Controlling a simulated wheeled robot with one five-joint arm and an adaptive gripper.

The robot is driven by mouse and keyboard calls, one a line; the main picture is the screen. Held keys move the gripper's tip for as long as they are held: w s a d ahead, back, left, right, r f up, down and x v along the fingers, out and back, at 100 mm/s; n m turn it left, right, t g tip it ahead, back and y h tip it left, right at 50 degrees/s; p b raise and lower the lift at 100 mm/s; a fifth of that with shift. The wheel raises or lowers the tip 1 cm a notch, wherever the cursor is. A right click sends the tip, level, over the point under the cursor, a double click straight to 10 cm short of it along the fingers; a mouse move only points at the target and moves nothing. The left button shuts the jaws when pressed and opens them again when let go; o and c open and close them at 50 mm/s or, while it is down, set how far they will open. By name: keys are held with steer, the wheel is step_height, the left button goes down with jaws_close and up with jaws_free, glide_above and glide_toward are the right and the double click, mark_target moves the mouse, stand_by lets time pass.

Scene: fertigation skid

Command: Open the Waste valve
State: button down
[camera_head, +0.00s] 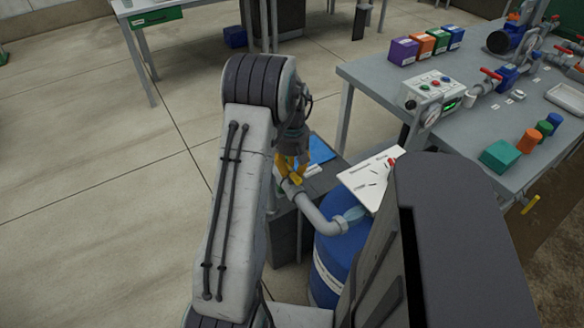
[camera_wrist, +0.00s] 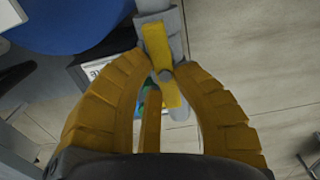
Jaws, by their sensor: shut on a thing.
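The Waste valve sits on a grey pipe (camera_head: 318,216) that runs to the top of a blue drum (camera_head: 335,245). Its yellow lever (camera_wrist: 157,44) lies roughly along the pipe in the wrist view. My gripper (camera_wrist: 166,68) has its ochre fingertips closed in around the lever, one on each side. In the head view my gripper (camera_head: 290,166) is at the far end of the pipe, partly hidden by my arm. The valve body and part of the lever are hidden by the fingers. No valve label is readable.
A white sign board (camera_head: 372,180) stands over the drum. A dark cabinet (camera_head: 318,185) with a blue item on top is close behind my gripper. A grey table (camera_head: 450,130) with a control box (camera_head: 437,95) and piping is at right. Open floor lies left.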

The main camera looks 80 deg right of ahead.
mark_target(292, 170)
steer(key=shift+a+f, duration=0.1)
steer(key=c, duration=0.9)
jaws_free()
steer(key=shift+c, duration=0.2)
step_height(292, 170, up, 12)
stand_by(0.5)
